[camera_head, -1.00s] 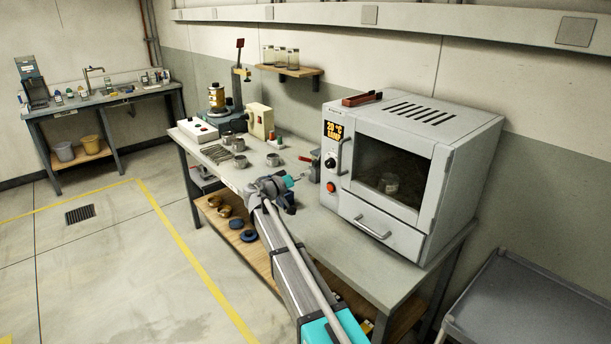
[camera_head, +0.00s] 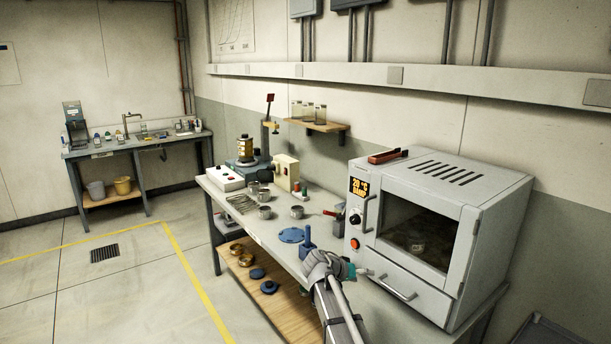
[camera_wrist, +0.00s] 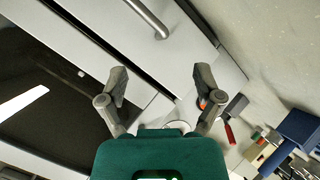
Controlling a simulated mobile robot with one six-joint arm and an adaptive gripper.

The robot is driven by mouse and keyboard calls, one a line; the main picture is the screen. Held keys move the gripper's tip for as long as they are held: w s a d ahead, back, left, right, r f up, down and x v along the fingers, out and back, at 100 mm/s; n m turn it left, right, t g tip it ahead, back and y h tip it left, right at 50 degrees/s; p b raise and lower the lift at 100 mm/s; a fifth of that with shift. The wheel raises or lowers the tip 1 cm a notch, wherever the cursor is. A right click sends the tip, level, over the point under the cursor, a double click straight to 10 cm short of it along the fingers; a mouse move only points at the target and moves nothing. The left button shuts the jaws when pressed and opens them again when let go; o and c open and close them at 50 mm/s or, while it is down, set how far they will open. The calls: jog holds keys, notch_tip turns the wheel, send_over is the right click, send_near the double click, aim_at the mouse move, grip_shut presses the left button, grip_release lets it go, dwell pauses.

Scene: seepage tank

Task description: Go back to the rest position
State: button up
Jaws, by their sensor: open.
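My gripper (camera_wrist: 160,84) shows in the wrist view with its two fingers spread and nothing between them. In the head view, my gripper (camera_head: 358,271) is over the workbench (camera_head: 367,308), in front of the grey oven (camera_head: 455,200). The oven door looks shut. A small jar (camera_head: 416,243) is visible through its dark window. The oven's light front and a metal handle (camera_wrist: 149,18) fill much of the wrist view, beyond the fingers. I cannot tell the exact gap between fingers and oven.
A blue disc (camera_head: 291,235) and a blue upright piece (camera_head: 307,242) are on the bench left of my gripper. Several metal cups, a white control box (camera_head: 226,178) and a yellow-topped device (camera_head: 245,150) stand farther back. Floor at left is clear.

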jog(key=s+d+f+g+y, duration=0.1)
jog(key=s, duration=0.3)
jog(key=s+f+g+y, duration=0.1)
jog(key=s+f+y, duration=0.1)
jog(key=s, duration=0.3)
jog(key=s+d+f+n+g+y+p, duration=0.1)
jog(key=s+f+y, duration=0.1)
jog(key=s, duration=0.3)
jog(key=shift+s+d+f, duration=0.1)
jog(key=shift+d+f, duration=0.05)
jog(key=shift+d, duration=0.15)
jog(key=s+a+f+n+g+y+p, duration=0.1)
jog(key=s+y, duration=0.4)
jog(key=s, duration=0.6)
jog(key=shift+s+a+f+n+g+y, duration=0.25)
jog(key=shift+a+n+g, duration=0.2)
jog(key=shift+a, duration=0.55)
